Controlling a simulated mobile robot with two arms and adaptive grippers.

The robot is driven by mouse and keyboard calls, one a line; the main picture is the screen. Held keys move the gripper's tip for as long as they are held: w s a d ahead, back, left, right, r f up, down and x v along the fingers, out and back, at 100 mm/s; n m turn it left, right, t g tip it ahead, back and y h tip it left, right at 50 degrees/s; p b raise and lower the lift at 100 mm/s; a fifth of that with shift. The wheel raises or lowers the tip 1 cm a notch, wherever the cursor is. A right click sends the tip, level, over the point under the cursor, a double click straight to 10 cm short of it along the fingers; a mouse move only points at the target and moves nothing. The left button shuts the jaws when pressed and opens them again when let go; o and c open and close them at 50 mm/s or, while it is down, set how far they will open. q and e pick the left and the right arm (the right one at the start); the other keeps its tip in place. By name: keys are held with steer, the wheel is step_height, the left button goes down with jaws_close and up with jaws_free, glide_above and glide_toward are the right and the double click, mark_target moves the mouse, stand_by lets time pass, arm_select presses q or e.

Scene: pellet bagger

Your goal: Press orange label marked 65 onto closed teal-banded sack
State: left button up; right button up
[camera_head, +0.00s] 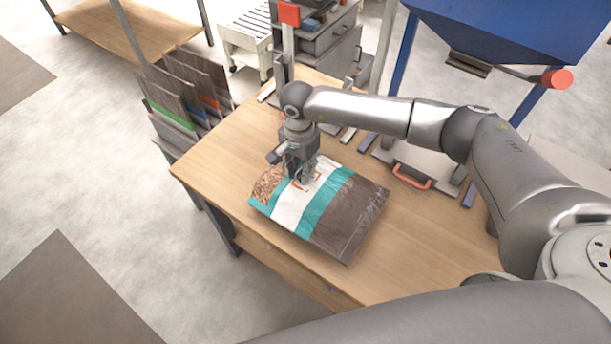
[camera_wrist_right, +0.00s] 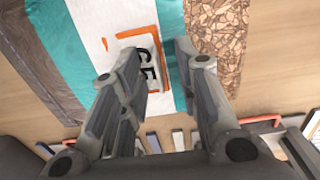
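The teal-banded sack (camera_head: 352,213) lies flat and closed on the wooden table, with brown, teal and white bands and a pellet-patterned end. The label marked 65 (camera_wrist_right: 146,62), white with an orange border, shows over the white band in the right wrist view. My right gripper (camera_head: 308,180) points down over the white band and partly hides the label area in the head view. Its fingers (camera_wrist_right: 160,52) are apart, one on each side of the label; I cannot tell whether they touch the sack. My left gripper is out of view.
The wooden table (camera_head: 225,165) has free room left of the sack and in front of it. A rack of folded sacks (camera_head: 185,95) stands behind the table's left end. An orange handle (camera_head: 411,177) and metal rails are at the right, below a blue hopper (camera_head: 520,35).

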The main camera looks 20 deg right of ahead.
mark_target(300, 168)
step_height(300, 168, up, 12)
stand_by(0.6)
stand_by(0.4)
